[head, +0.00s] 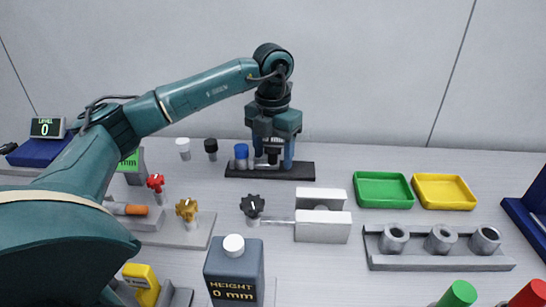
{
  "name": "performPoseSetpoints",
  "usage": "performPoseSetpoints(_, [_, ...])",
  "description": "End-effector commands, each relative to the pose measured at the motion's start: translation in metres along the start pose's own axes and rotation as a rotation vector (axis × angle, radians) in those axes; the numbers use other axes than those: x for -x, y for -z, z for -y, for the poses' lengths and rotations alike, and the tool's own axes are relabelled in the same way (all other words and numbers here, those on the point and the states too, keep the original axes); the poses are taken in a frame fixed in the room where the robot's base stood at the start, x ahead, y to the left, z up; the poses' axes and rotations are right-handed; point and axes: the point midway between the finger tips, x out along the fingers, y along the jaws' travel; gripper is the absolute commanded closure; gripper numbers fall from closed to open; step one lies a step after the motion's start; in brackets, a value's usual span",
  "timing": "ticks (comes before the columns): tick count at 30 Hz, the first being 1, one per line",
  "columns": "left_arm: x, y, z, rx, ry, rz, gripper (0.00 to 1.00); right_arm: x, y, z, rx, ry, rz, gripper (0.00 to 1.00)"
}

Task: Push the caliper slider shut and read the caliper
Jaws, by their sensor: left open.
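I cannot make out a caliper or its slider for certain. A green display (130,162) with "mm" on it, on a grey body, shows at the left, partly hidden behind my left arm; its number is covered. A dark grey block (233,276) in front reads "HEIGHT 0 mm" and has a white round knob on top. My left gripper (273,157) is open and points down over a black rack (300,171) at the back, beside a blue-capped vial (241,157). A dark piece shows between its fingers. My right gripper is out of view.
A level display (46,127) reads 0 on a blue stand. Red (155,182) and brass (187,210) knobs, a black knob (252,205) and a grey block (322,226) stand mid-table. Green (383,190) and yellow (443,192) trays and a grey holder (440,263) are right.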

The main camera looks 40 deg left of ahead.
Motion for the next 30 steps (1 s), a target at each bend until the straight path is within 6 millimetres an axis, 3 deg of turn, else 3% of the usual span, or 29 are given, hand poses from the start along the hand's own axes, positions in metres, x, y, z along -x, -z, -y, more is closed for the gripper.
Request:
performPoseSetpoints(10, [0.002,0.0,-0.002,0.004,-0.004,0.0,0.38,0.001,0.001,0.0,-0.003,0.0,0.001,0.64])
performPoseSetpoints(30, [0.058,0.0,-0.001,0.002,-0.001,0.001,0.38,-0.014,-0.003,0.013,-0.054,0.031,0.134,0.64])
